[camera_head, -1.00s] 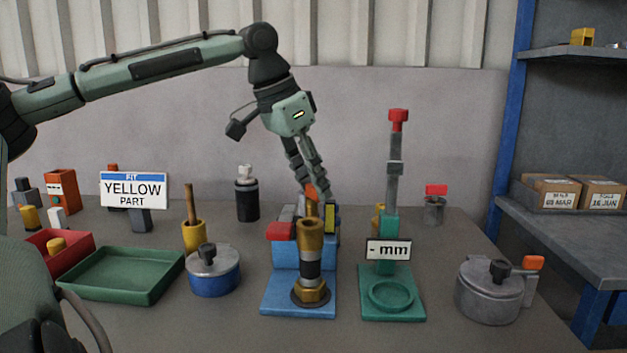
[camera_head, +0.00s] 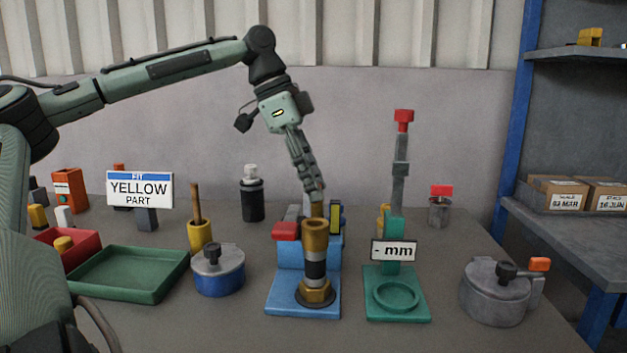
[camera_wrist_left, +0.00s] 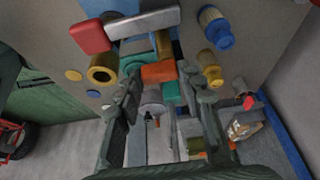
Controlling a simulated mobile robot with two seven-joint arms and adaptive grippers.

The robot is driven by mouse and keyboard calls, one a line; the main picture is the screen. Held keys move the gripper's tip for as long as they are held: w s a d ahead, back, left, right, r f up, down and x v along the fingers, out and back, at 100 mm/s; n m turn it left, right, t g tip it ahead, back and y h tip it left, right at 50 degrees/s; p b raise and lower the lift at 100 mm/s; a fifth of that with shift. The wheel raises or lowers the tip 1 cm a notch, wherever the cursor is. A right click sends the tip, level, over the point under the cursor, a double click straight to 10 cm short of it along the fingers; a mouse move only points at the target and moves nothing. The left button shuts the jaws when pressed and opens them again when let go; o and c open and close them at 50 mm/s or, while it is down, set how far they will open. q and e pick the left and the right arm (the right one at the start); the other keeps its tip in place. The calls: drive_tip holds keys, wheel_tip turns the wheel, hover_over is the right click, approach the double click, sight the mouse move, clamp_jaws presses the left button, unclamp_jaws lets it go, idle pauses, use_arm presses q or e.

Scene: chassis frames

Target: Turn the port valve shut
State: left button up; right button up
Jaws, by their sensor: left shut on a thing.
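My left gripper (camera_head: 318,196) points down behind a brass fitting (camera_head: 314,243) on a blue stand (camera_head: 277,303). It is shut on an orange handle, seen in the left wrist view as an orange block (camera_wrist_left: 158,72) between the fingertips (camera_wrist_left: 163,82). In the head view only a narrow orange-brown bit of the handle (camera_head: 317,210) shows below the fingers. I take this handle to be the port valve's. The valve body is mostly hidden behind the brass fitting. My right gripper is out of view.
A red-ended grey lever (camera_head: 286,231) sits left of the fitting. A green stand with a tall red-topped post (camera_head: 400,170) is close on the right. A blue pot (camera_head: 219,277), green tray (camera_head: 125,275) and grey pot (camera_head: 494,296) stand around. The front table middle is fairly clear.

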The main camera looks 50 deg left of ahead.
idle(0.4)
use_arm(q)
drive_tip(key=o, duration=1.2)
drive_tip(key=shift+c, duration=0.2)
drive_tip(key=v, duration=1.2)
drive_tip(key=shift+w, duration=0.1)
